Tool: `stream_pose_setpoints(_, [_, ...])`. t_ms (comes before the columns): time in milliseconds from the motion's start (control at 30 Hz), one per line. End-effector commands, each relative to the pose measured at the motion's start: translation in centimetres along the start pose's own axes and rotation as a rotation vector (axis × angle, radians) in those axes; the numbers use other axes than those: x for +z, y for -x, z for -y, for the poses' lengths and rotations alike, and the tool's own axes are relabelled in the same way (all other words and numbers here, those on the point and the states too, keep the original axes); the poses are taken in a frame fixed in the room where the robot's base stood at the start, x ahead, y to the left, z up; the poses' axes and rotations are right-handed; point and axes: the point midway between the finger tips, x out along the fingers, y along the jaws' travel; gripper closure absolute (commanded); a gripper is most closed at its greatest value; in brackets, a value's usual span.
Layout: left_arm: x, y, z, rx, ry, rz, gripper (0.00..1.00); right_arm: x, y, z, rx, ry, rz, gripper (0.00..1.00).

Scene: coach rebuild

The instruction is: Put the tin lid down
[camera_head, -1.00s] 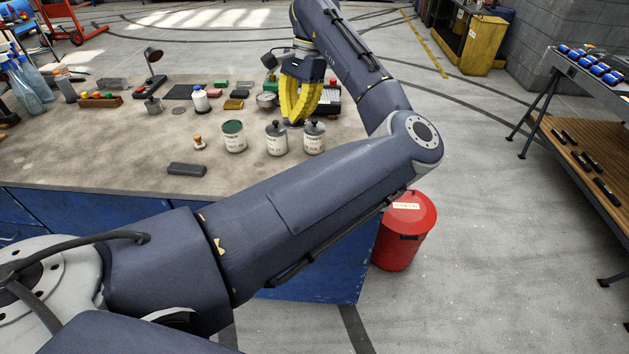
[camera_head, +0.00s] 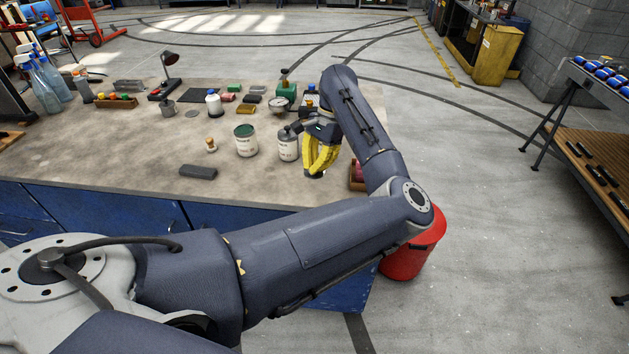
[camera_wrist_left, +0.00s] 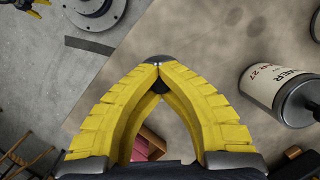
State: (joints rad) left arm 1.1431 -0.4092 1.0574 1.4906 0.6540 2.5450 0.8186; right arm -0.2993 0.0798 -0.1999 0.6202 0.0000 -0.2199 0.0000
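My left gripper (camera_head: 314,173) is over the front right part of the bench, beside the tins. A white tin with a dark grey knobbed lid (camera_head: 288,145) stands just left of the gripper. A tin with a green top (camera_head: 246,142) stands further left. The wrist view shows a labelled tin with a grey lid (camera_wrist_left: 278,92) at right. Any tin behind the gripper is hidden. Part of my right gripper (camera_wrist_left: 28,4) shows at the wrist view's top left corner.
A dark block (camera_head: 198,172) and a small knobbed piece (camera_head: 211,146) lie left of the tins. A box with reddish contents (camera_head: 357,174) is at the bench's right edge. A red bin (camera_head: 412,255) stands on the floor. The front middle of the bench is clear.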

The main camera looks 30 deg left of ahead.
Motion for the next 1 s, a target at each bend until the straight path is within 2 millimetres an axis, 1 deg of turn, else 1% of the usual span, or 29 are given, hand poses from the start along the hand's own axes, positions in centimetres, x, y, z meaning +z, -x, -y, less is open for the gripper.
stream_pose_setpoints(100, [-0.3,-0.8,0.0,0.001,-0.001,0.000,1.00,0.0,0.0,0.0,0.000,0.000,0.000,0.20])
stream_pose_setpoints(267, [-0.5,-1.5,0.0,0.000,0.000,0.002,1.00,0.0,0.0,0.0,0.000,0.000,0.000,0.20])
stream_pose_setpoints(500, [-1.4,-4.2,0.0,0.001,-0.001,0.002,1.00,0.0,0.0,0.0,0.000,0.000,0.000,0.20])
stream_pose_setpoints(600, [-1.6,-4.9,0.0,0.000,0.000,0.001,1.00,0.0,0.0,0.0,0.000,0.000,0.000,0.20])
stream_pose_setpoints(1000, [-1.8,-5.2,0.0,0.000,0.000,0.000,1.00,0.1,0.0,0.0,0.000,0.000,0.001,0.20])
